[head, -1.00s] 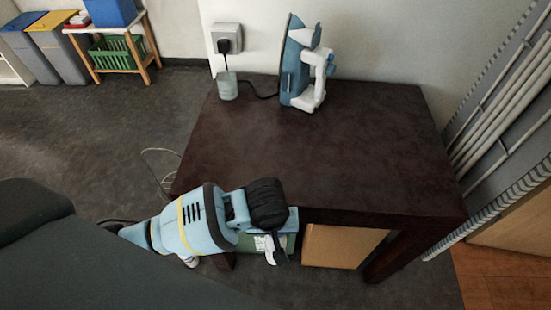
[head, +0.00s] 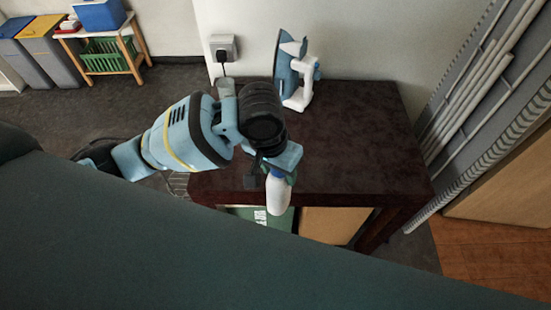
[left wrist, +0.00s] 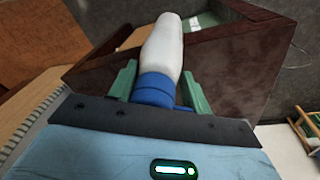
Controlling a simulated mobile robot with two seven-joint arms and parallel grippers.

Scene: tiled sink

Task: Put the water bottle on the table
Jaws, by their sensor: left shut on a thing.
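The water bottle (head: 279,197) is white with a blue end and shows in front of the table's near edge in the head view. My left gripper (head: 278,172) is shut on it. In the left wrist view, the bottle (left wrist: 163,48) sits between the green fingers of my left gripper (left wrist: 157,84), with its blue end nearest the palm. The dark brown table (head: 355,140) has a broad bare top, and it also shows behind the bottle in the left wrist view (left wrist: 232,65). The gap between bottle and table edge cannot be judged. My right gripper is not in view.
A blue and white iron (head: 294,72) stands at the table's back, near a wall socket (head: 222,46). The table's middle and right are clear. Cardboard and green boxes are under it. A grey rack (head: 490,90) leans at the right. Bins and a small shelf stand far left.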

